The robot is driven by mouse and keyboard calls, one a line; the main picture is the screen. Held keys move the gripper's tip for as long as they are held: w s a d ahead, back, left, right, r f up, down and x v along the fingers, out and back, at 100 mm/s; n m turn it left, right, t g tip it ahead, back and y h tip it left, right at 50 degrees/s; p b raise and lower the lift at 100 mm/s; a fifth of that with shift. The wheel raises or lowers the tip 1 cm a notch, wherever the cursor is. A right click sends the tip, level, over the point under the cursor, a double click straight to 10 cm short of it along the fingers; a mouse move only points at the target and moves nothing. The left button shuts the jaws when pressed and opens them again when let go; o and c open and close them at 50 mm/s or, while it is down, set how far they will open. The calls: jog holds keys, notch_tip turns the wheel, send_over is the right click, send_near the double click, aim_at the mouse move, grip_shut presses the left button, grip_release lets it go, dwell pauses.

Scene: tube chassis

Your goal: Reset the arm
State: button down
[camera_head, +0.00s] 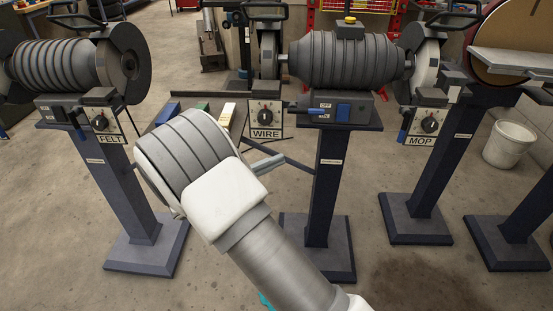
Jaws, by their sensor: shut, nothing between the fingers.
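My arm (278,256) reaches up from the bottom edge, right of centre, toward the middle left. It shows a grey tubular link and a white joint cover (223,195). A ribbed grey rounded body lies at its far end; I cannot tell whether it is all part of my arm. I cannot make out my gripper's fingers in this view, so their position is hidden. No held object shows.
Pedestal machines labelled FELT (109,139), WIRE (265,133) and MOP (418,141) stand ahead. Colored bars, one pale yellow (227,114), lie behind my arm. A white bucket (509,144) stands right. Concrete floor (375,190) is open between pedestals.

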jog(key=s+d+r+m+g+y, duration=0.3)
jog(key=s+d+g, duration=0.2)
jog(key=d, duration=0.3)
jog(key=s+d+r+m+g+y, duration=0.2)
jog(key=s+d+r+g+y, duration=0.25)
jog(key=d, duration=0.35)
jog(key=s+r+m+t+y, duration=0.25)
jog(key=s+y, duration=0.25)
jog(key=s, duration=0.3)
jog(key=s+r+m+t+y, duration=0.2)
jog(key=s+r+t+y, duration=0.15)
jog(key=s, duration=0.45)
notch_tip(320, 180, up, 22)
jog(key=p, duration=2.3)
jog(key=shift+w+d+n+y, duration=0.25)
jog(key=shift+w+n+y, duration=0.05)
jog(key=shift+w+n, duration=0.05)
jog(key=shift+r+g, duration=0.1)
jog(key=shift+g, duration=0.15)
